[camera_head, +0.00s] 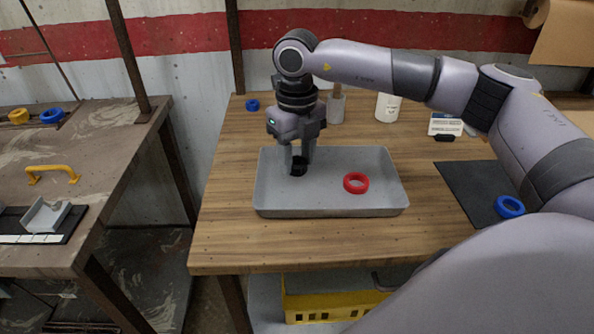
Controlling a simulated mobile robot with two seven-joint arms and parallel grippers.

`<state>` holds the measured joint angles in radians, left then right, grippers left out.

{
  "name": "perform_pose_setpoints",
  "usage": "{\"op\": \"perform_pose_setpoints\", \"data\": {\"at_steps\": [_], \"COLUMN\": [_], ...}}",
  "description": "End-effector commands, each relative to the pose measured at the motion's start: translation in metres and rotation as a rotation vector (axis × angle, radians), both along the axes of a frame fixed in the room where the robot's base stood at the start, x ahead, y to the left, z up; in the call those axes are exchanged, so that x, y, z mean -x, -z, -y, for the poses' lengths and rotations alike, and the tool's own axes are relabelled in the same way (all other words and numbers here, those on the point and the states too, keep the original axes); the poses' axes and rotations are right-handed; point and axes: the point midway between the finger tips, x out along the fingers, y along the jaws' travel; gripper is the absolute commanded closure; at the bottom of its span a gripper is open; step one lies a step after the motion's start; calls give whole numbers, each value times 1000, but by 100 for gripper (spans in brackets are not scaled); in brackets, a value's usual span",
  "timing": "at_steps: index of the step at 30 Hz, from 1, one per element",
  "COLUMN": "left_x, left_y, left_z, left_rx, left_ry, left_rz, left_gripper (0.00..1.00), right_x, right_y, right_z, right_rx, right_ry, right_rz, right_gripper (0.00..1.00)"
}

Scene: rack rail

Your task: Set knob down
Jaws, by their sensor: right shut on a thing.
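A black knob (299,168) is between the fingers of my right gripper (299,163), over the left part of the grey tray (274,210). The gripper points down and is shut on the knob. The knob is low inside the tray; I cannot tell whether it touches the tray floor. A red ring (356,183) lies in the tray to the right of the gripper, apart from it. My left gripper is not in view.
A small blue ring (252,105), a grey bottle (336,106) and a white container (387,107) stand at the back of the wooden table (229,235). A blue ring (509,207) lies on a dark mat (462,187) at right. Another table (113,133) is at left, with a gap between.

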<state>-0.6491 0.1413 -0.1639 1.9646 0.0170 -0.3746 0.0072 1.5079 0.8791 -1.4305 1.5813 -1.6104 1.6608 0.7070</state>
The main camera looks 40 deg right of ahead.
Motion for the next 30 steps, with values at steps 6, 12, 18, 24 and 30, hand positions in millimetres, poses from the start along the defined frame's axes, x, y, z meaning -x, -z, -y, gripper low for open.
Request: {"op": "perform_pose_setpoints", "data": {"at_steps": [6, 12, 18, 24, 30], "left_x": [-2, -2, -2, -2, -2], "left_y": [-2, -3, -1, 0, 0], "left_z": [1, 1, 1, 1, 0], "left_rx": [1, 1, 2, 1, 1], "left_ry": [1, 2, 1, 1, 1], "left_rz": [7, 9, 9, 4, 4], "left_gripper": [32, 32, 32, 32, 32], "right_x": [1, 0, 0, 0, 1], "right_y": [33, 40, 41, 43, 43], "right_z": [0, 0, 0, 0, 0], "right_rx": [2, 0, 0, 1, 1], "right_ry": [0, -1, -1, -1, -1], "right_rz": [-4, -1, -2, -2, -2], "right_gripper": [88, 88, 88, 32, 32]}}
